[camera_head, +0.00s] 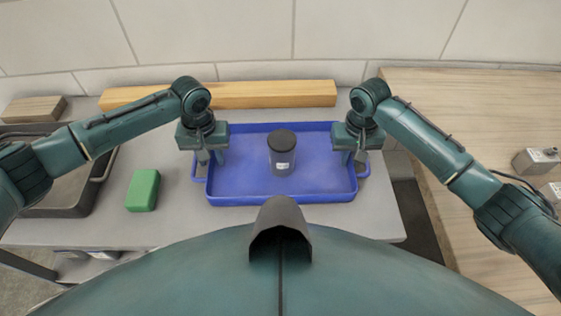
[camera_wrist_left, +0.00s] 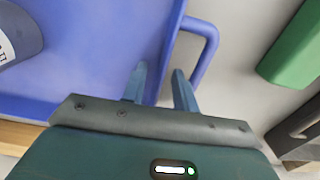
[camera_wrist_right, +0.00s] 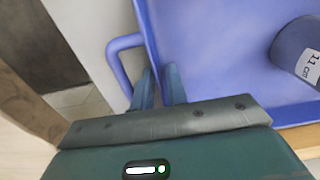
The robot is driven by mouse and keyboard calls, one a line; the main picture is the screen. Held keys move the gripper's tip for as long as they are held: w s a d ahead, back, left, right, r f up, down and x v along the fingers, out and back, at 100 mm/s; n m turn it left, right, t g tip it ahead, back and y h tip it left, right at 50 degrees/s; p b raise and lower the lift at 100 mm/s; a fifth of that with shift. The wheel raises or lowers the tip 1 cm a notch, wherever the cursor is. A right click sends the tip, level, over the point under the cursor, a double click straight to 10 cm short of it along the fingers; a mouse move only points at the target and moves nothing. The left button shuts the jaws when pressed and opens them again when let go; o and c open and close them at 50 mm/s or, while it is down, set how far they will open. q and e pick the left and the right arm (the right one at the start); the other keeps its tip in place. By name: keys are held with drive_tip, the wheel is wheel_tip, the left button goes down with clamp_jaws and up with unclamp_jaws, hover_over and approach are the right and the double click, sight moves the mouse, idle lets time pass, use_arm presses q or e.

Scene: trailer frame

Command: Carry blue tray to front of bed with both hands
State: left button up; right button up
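The blue tray (camera_head: 240,190) lies flat on the grey table, with a loop handle at each short side. A grey jar (camera_head: 282,160) with a dark lid stands upright in it. My left gripper (camera_head: 205,158) is at the tray's left side, pointing down. In the left wrist view its fingers (camera_wrist_left: 160,85) straddle the tray's wall beside the handle, with a visible gap. My right gripper (camera_head: 350,157) is at the right side. In the right wrist view its fingers (camera_wrist_right: 159,85) are closer together, with the wall between them; they appear shut on it.
A green block (camera_head: 143,190) lies left of the tray. A dark bin (camera_head: 75,195) stands further left. A long wooden beam (camera_head: 260,94) lies behind the tray, near the tiled wall. A wooden surface (camera_head: 480,110) with small metal parts is at right, across a gap.

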use_arm(q)
drive_tip(key=shift+c, duration=0.2)
use_arm(e)
drive_tip(key=shift+c, duration=0.3)
use_arm(q)
drive_tip(key=c, duration=0.3)
use_arm(e)
clamp_jaws()
use_arm(q)
clamp_jaws()
drive_tip(key=shift+r, duration=0.25)
use_arm(e)
drive_tip(key=shift+w+r, duration=0.1)
drive_tip(key=shift+r, duration=0.2)
